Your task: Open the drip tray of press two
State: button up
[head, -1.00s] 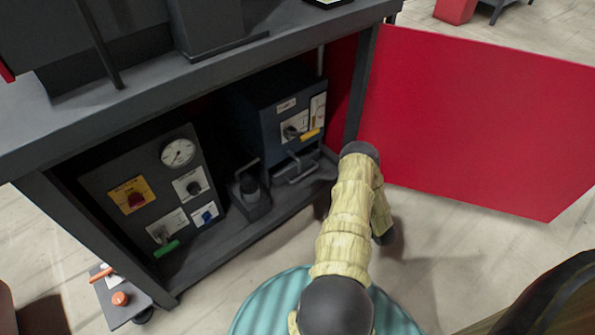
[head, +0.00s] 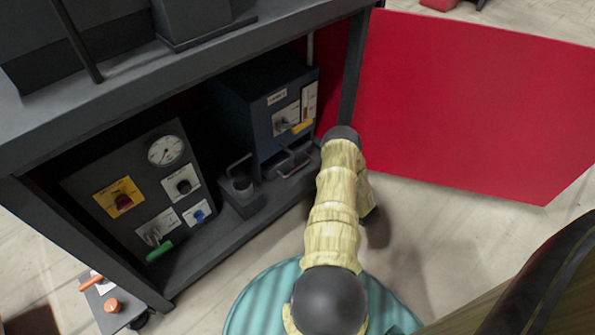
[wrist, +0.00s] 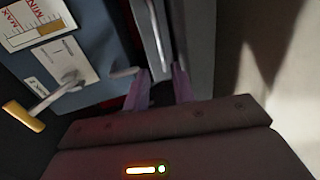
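A blue press (head: 262,120) stands in the open cabinet in the head view; its label is too small to read. Below it sits a low dark drip tray with a grey bar handle (head: 292,162), apparently closed. The arm hides my gripper in the head view.
The press has a lever with a yellow grip (head: 303,126). A panel with a dial (head: 166,150) and knobs stands left, and a small dark unit (head: 240,190) between. The red cabinet door (head: 470,105) stands open right. The cabinet post (head: 353,75) is close to my arm.

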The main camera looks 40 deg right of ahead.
aim_at(298, 168)
jog(key=b+x, duration=0.6)
jog(key=x, duration=0.7)
jog(key=shift+f, duration=0.2)
jog(key=shift+w+a+b, duration=0.1)
jog(key=shift+w+b, duration=0.2)
jog(key=shift+b, duration=0.05)
jog(key=shift+r, duration=0.1)
jog(key=shift+s+d, duration=0.1)
jog(key=shift+d, duration=0.1)
grip_shut()
